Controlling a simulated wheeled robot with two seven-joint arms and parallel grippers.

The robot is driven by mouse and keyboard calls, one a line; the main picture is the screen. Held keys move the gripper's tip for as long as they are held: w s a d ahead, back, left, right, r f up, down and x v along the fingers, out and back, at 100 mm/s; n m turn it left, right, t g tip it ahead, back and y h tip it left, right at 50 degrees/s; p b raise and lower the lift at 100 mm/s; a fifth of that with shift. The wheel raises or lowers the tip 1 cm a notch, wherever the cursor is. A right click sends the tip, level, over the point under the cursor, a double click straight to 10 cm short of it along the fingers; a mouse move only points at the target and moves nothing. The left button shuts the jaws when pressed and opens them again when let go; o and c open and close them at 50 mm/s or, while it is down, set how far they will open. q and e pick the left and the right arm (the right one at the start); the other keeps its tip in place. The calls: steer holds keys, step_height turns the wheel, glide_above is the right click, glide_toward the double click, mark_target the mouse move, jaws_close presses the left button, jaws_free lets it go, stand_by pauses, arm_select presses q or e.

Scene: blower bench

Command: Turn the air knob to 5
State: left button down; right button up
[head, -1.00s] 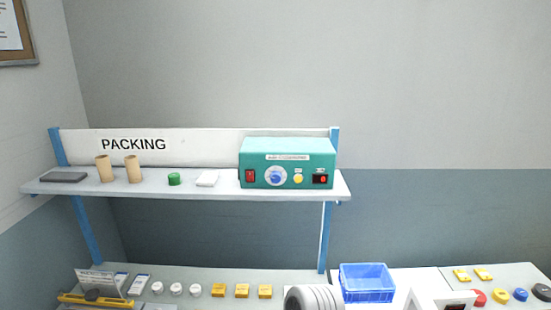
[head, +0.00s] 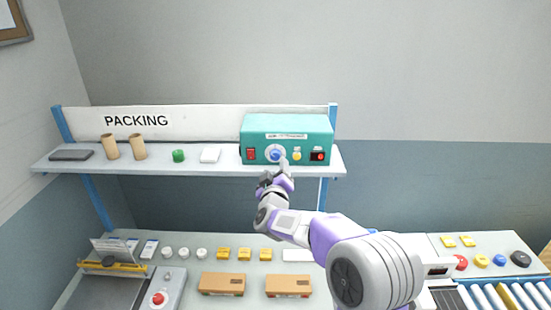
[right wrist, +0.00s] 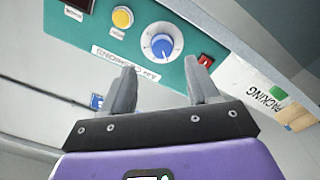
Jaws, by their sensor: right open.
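The teal blower box (head: 310,133) stands at the right end of the shelf. Its air knob (head: 275,155) is blue on a pale round dial, between a red switch (head: 251,154) and a yellow button (head: 297,156). In the right wrist view the knob (right wrist: 162,46) shows near the top middle, with a white pointer mark; the dial numbers are too small to read. My right gripper (head: 276,172) is just below and in front of the knob. In the right wrist view its two fingers (right wrist: 163,82) are apart and empty, with the knob beyond their tips. My left gripper is out of view.
The shelf (head: 125,165) also holds two cardboard tubes (head: 124,147), a green roll (head: 178,156) and a white block (head: 210,155). Two brown boxes (head: 222,284) lie on the bench below. A red display (head: 319,156) is at the box's right.

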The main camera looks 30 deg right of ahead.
mark_target(275, 158)
steer(key=p+x, duration=0.1)
steer(key=x, duration=0.5)
steer(key=shift+w+d+f, duration=0.1)
steer(key=shift+w+f, duration=0.05)
steer(key=shift+w, duration=0.2)
steer(key=c, duration=1)
steer(key=shift+c, duration=0.2)
